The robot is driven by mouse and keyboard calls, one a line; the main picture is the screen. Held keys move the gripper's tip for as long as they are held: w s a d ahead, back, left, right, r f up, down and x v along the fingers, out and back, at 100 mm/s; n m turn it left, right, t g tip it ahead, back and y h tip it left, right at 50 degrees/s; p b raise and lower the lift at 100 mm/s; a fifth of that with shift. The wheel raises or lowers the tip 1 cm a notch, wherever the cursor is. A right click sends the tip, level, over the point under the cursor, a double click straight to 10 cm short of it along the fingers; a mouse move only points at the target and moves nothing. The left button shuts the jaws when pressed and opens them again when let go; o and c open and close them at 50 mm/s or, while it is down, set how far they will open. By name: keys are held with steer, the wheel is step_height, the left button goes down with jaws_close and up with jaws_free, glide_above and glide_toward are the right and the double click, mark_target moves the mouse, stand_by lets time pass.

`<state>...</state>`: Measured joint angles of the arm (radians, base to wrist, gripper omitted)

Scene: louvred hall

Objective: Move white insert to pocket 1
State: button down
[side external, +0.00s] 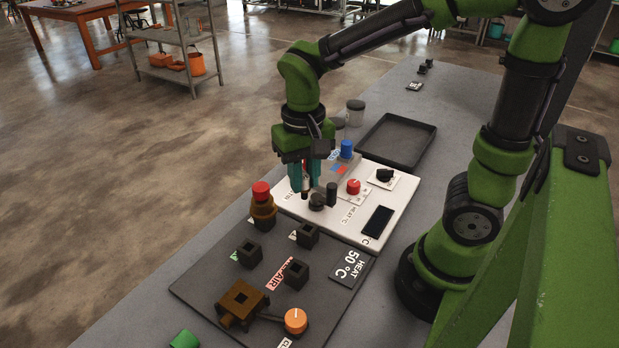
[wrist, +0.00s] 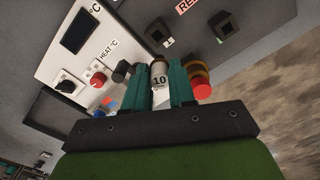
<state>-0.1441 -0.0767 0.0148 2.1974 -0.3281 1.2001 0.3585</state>
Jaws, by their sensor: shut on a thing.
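My gripper (side external: 307,184) has teal fingers shut on the white insert (side external: 305,182), holding it roughly upright with its dark lower end exposed. The insert, marked 10, also shows in the wrist view (wrist: 159,80) between the fingers. It appears above the white panel's edge, beside dark round knobs. Pocket 1 (wrist: 157,30) is a dark square socket with a small label reading 1; it appears to be the socket (side external: 307,235) nearest the white panel. The insert is apart from it. The socket's inside is too dark to read.
A brass piece with a red top (side external: 262,205) stands close left of my gripper. Two other dark sockets (side external: 250,254) (side external: 295,274), a brown block (side external: 242,300) and an orange knob (side external: 296,320) occupy the dark board. An empty black tray (side external: 430,140) lies behind.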

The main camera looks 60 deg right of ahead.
mark_target(307, 189)
steer(key=shift+s+f, duration=0.4)
steer(key=shift+f, duration=3.6)
steer(key=shift+r, duration=0.1)
steer(key=shift+f, duration=0.95)
steer(key=c, duration=0.9)
jaws_free()
steer(key=shift+o, duration=0.2)
steer(key=shift+r, duration=2.55)
